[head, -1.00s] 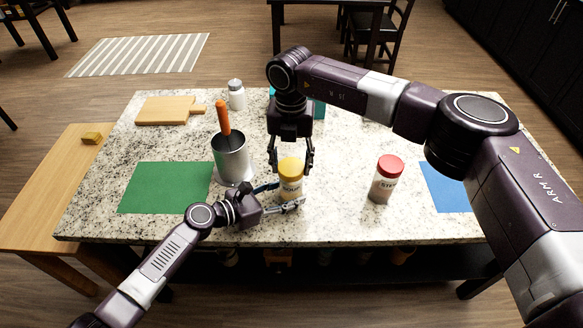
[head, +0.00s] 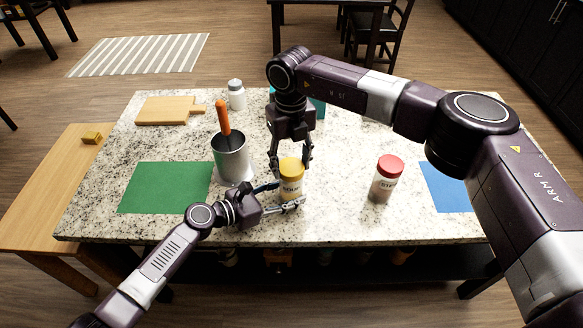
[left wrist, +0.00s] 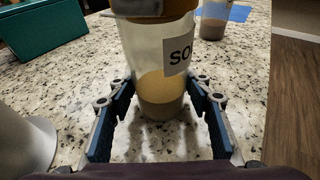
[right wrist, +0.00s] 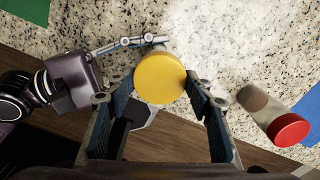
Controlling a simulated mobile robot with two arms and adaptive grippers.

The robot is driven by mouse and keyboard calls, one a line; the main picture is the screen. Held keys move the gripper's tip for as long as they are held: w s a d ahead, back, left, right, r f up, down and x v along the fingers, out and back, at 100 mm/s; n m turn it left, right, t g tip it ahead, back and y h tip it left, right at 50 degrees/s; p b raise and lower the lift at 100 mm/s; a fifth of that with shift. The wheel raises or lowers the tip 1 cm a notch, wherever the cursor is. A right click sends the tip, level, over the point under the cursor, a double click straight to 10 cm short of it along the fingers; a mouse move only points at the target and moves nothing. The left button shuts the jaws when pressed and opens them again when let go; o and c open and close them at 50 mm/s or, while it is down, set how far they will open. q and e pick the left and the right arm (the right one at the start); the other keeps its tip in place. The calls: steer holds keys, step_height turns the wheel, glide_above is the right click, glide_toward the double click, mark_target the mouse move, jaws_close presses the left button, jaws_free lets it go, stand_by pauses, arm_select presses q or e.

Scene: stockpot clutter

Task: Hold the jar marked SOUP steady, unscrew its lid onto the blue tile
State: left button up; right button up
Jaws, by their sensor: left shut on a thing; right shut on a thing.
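The SOUP jar (head: 290,189) stands upright on the counter with its yellow lid (head: 291,165) on. My left gripper (head: 280,195) is shut on the jar body from the left; the left wrist view shows its fingers on both sides of the jar (left wrist: 162,75). My right gripper (head: 291,163) comes down from above and is shut on the lid; the right wrist view shows the lid (right wrist: 160,77) between its fingers. The blue tile (head: 446,187) lies bare at the right, partly hidden by my right arm.
A red-lidded jar (head: 385,182) stands between the SOUP jar and the tile. A metal pot (head: 231,158) with an orange-handled tool is close at left. A green mat (head: 166,188), cutting board (head: 166,111), white-lidded jar (head: 236,96) and partly hidden teal box (head: 319,108) lie around.

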stand_by(0.3)
steer(key=n, duration=0.4)
steer(key=shift+n, duration=0.3)
steer(key=shift+f, duration=0.1)
steer(key=n, duration=0.4)
steer(key=shift+n, duration=0.3)
steer(key=o, duration=1.3)
